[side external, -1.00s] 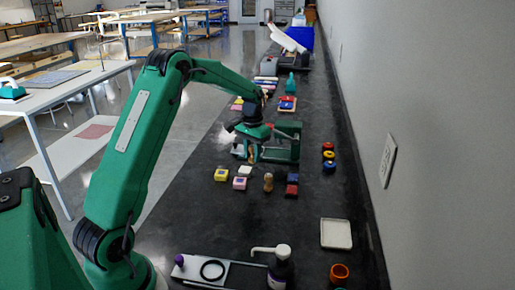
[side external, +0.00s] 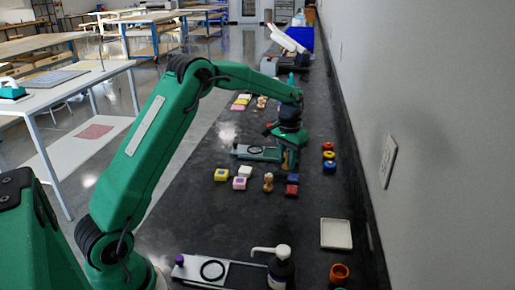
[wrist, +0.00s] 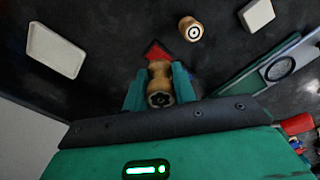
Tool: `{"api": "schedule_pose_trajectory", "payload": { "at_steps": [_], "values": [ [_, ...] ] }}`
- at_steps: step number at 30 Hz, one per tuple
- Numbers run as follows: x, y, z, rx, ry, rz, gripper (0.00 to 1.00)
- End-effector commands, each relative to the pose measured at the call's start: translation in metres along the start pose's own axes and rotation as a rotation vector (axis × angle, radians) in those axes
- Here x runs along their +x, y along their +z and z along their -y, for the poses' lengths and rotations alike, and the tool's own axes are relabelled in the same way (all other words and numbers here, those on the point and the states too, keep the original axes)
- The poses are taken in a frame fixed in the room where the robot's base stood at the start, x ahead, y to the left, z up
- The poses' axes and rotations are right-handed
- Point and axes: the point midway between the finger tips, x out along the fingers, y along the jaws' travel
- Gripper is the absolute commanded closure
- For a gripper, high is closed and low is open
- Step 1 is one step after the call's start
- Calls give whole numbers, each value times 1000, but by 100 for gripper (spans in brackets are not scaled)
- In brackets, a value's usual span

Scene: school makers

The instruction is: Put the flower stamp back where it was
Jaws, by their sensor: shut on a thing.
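My gripper (side external: 287,160) is shut on a wooden stamp, held upright between its green fingers. In the wrist view the stamp (wrist: 159,84) shows a dark flower-shaped mark on its top end, between the fingertips. In the side view the held stamp is low near the counter, behind the blue and red pads; I cannot tell whether it touches the counter. A second wooden stamp (side external: 268,183) stands apart, nearer the side camera; in the wrist view it has a ring mark on top (wrist: 190,29).
A red pad (side external: 292,190) and a blue pad (side external: 293,178) are close to the gripper. A plate with a ring (side external: 255,152) lies beside the gripper. Paint jars (side external: 329,156) stand right. A white tray (side external: 336,233) lies nearer.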

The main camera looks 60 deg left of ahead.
Motion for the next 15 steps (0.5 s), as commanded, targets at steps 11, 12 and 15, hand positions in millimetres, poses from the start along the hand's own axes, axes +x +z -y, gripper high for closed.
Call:
{"api": "schedule_pose_trajectory", "payload": {
  "at_steps": [11, 12, 15],
  "values": [
    [36, -18, 57, -3, 0, 0, 97],
    [40, -21, 62, -3, 0, 0, 97],
    [49, -26, 77, -3, 0, 0, 97]
  ]
}}
